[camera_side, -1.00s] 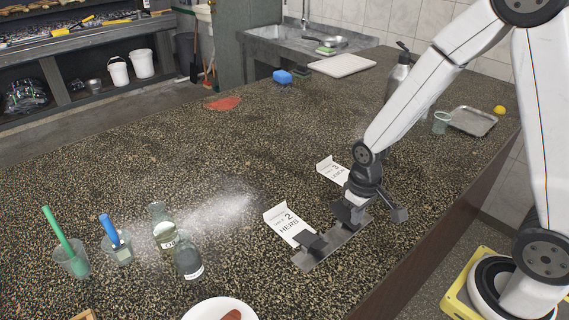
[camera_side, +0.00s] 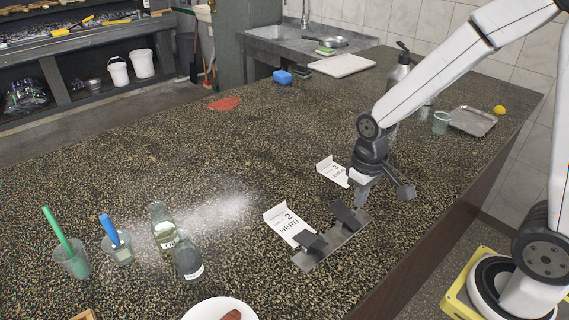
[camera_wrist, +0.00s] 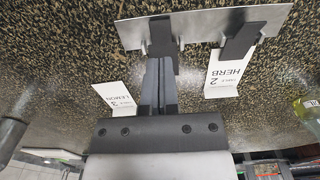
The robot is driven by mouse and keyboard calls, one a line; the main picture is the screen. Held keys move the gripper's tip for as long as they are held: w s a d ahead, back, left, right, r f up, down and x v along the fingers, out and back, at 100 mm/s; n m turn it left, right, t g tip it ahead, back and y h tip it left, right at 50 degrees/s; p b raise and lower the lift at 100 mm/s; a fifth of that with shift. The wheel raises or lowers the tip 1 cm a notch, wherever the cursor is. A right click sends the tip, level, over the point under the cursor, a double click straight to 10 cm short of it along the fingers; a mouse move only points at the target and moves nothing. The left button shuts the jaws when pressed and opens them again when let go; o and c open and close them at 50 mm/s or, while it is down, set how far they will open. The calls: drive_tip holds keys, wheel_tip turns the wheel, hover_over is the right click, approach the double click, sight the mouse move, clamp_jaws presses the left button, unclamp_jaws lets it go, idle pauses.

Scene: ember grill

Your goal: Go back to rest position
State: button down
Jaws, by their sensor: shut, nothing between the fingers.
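My gripper (camera_side: 363,196) is shut and empty. In the side view it points down just above the far end of a flat metal holder (camera_side: 328,252) bearing two dark slanted pieces. The wrist view also shows my gripper's fingers (camera_wrist: 159,70) pressed together, with the metal holder (camera_wrist: 200,32) beyond the fingertips. Whether the fingertips clear the nearer dark piece (camera_side: 350,215) is hard to tell; they look apart from it in the side view.
A HERB 2 card (camera_side: 290,226) and a LEMON 3 card (camera_side: 332,172) stand beside the holder. Bottles (camera_side: 187,258), cups (camera_side: 117,250) and a white plate (camera_side: 212,310) are at the front left. A pump bottle (camera_side: 398,75) stands behind my arm. The counter's middle is mostly clear.

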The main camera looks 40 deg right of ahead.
drive_tip(key=shift+r, duration=0.1)
idle(0.3)
drive_tip(key=s+t, duration=0.1)
drive_tip(key=s, duration=0.1)
drive_tip(key=s+t, duration=0.1)
drive_tip(key=shift+s+a+r+t, duration=0.1)
drive_tip(key=shift+a+r+t, duration=0.2)
drive_tip(key=shift+r, duration=0.1)
